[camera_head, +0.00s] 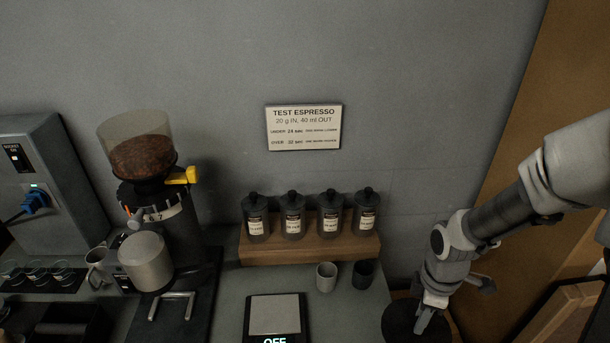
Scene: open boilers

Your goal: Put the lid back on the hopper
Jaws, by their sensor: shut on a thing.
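The grinder's clear hopper (136,135) stands at the left with its top open, and dark brown beans (145,158) fill its lower part. My gripper (421,327) is at the lower right, pointing down and shut on a dark round disc, the lid (396,321). The frame's bottom edge cuts off part of the lid, and my gripper covers some of it. I cannot tell whether the lid touches the surface below. My gripper and the lid are well to the right of the hopper and lower in the picture.
Several dark canisters (292,217) stand on a wooden riser (300,251) between the lid and the grinder. Two cups, one light (326,277) and one dark (363,274), stand before it. A scale (274,315) lies in front. A metal cup (147,264) is at the grinder.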

